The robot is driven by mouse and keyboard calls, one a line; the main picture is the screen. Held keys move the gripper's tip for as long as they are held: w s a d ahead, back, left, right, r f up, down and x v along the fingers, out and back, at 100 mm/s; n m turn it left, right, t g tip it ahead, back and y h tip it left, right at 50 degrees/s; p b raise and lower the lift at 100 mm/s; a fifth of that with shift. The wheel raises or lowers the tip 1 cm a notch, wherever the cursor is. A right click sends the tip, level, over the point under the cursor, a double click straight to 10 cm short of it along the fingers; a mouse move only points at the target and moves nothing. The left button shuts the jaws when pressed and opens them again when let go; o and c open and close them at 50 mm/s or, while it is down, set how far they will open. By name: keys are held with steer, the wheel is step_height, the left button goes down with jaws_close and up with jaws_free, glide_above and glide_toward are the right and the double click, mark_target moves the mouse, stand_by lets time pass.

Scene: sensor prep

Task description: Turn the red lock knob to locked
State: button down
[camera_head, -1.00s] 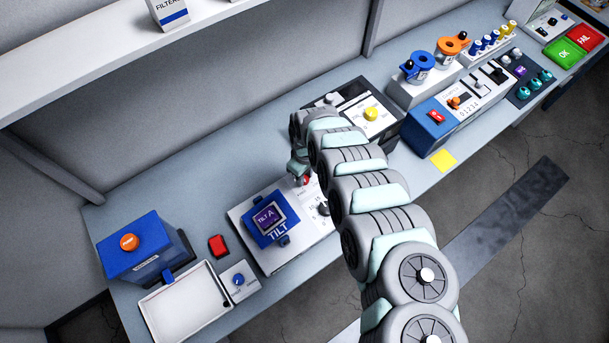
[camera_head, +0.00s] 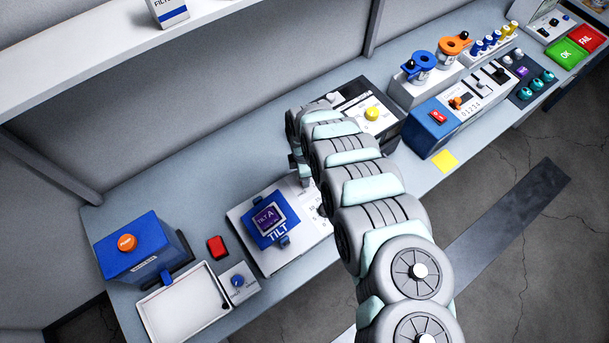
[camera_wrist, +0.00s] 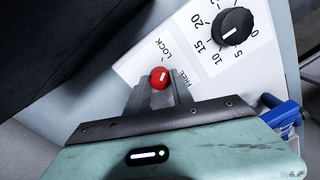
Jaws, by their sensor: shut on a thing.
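The red lock knob (camera_wrist: 159,77) shows in the wrist view, on a white panel (camera_wrist: 185,40) printed LOCK and FREE. My gripper (camera_wrist: 159,86) has one finger on each side of the knob and is shut on it. A short white mark on the knob points up, roughly toward the LOCK print; its exact angle is hard to read. In the head view my gripper (camera_head: 299,165) is at the right part of the tilt unit (camera_head: 270,222), and my arm hides the knob.
A black dial (camera_wrist: 232,27) with printed numbers sits close to the knob on the same panel. A red block (camera_head: 218,247) and a white tray (camera_head: 150,318) lie to the left.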

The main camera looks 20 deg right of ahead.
steer(key=shift+n, duration=1.2)
steer(key=c, duration=1.1)
jaws_free()
steer(key=shift+r, duration=0.1)
step_height(320, 180, up, 11)
steer(key=shift+w+f, duration=0.15)
steer(key=shift+f, duration=0.05)
